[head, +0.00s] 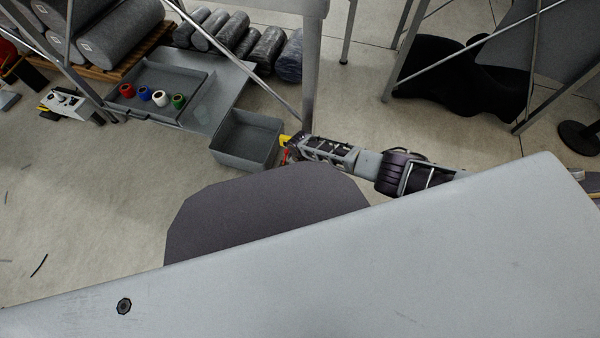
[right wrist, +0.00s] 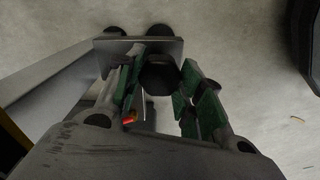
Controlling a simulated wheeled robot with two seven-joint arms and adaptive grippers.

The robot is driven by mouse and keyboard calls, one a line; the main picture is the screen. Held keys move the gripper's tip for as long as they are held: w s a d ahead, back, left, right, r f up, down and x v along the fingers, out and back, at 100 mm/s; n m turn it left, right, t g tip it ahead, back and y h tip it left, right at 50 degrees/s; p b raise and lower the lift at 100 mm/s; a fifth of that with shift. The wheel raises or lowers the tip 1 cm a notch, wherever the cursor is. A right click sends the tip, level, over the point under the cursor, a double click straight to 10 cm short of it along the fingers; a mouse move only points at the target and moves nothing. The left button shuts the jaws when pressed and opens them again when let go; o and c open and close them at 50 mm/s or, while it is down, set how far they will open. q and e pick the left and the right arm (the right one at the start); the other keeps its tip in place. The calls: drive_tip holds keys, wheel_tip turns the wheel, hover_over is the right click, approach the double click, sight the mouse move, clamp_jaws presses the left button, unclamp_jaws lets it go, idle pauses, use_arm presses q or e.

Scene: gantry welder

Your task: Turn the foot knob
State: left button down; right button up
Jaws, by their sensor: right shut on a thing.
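My right gripper (head: 288,150) is low near the floor in the head view, beside the bottom of a grey metal leg (head: 311,75). In the right wrist view the right gripper (right wrist: 160,76) has its green-padded fingers on both sides of a black round knob (right wrist: 158,78), which I take to be the foot knob, and is shut on it. The knob sits just below the edge of a grey plate (right wrist: 165,46). In the head view the knob is hidden at the gripper. My left gripper is not in view.
A grey open bin (head: 245,140) stands just left of my right gripper. A shallow tray (head: 150,87) with several coloured spools lies farther left. Grey rolls lie at the back. A large light grey surface (head: 330,260) fills the foreground.

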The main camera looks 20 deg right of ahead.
idle(0.3)
drive_tip(key=o, duration=1)
drive_tip(key=shift+r, duration=0.15)
drive_tip(key=shift+r, duration=5.8)
